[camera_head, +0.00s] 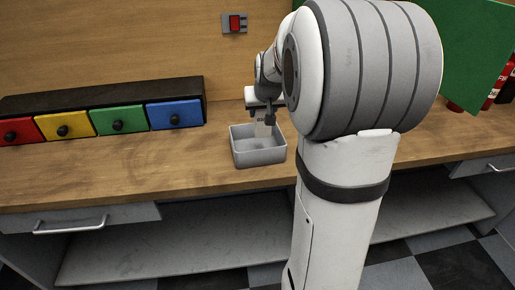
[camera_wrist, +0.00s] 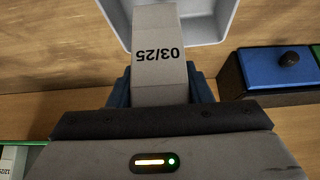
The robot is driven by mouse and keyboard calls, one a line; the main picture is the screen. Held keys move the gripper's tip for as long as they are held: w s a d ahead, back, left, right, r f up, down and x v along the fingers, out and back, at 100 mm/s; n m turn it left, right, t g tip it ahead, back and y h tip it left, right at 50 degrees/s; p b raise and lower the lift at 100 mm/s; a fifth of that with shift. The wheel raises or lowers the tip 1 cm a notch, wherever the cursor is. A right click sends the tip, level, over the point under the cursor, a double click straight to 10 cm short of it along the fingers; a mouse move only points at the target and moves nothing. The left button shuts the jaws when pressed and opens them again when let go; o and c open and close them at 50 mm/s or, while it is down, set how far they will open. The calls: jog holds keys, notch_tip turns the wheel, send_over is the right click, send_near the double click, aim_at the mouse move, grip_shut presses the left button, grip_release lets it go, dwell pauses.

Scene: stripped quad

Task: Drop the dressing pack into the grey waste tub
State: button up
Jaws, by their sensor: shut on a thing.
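The grey waste tub (camera_head: 258,157) stands on the wooden counter, just left of my arm in the head view. Its pale wall also shows at the top of the wrist view (camera_wrist: 222,18). My gripper (camera_head: 262,116) is over the tub, pointing down. In the wrist view its blue fingers (camera_wrist: 160,88) are shut on the dressing pack (camera_wrist: 158,85), a pale box printed "03/25". The pack shows small and pale between the fingers in the head view (camera_head: 262,129), at about the height of the tub's back rim. Its lower end is hard to make out.
A black unit with red, yellow, green and blue drawers (camera_head: 118,119) stands left of the tub. A red switch (camera_head: 235,23) is on the back wall. A green panel (camera_head: 468,50) and red bottles (camera_head: 497,82) are at right. The counter in front of the drawers is clear.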

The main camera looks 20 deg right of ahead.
jog(key=o, duration=1.1)
jog(key=v, duration=0.8)
jog(key=s+a+f+n+g, duration=0.1)
jog(key=s+a+f, duration=0.1)
jog(key=s+a, duration=0.3)
jog(key=s+a+f+n+g+y+p, duration=0.1)
jog(key=s+a+f, duration=0.2)
jog(key=s, duration=0.6)
jog(key=s+a+f+n+g+p, duration=0.1)
jog(key=s+a+f, duration=0.2)
jog(key=s+a, duration=0.4)
jog(key=shift+s+g+y, duration=0.4)
jog(key=shift+s, duration=0.15)
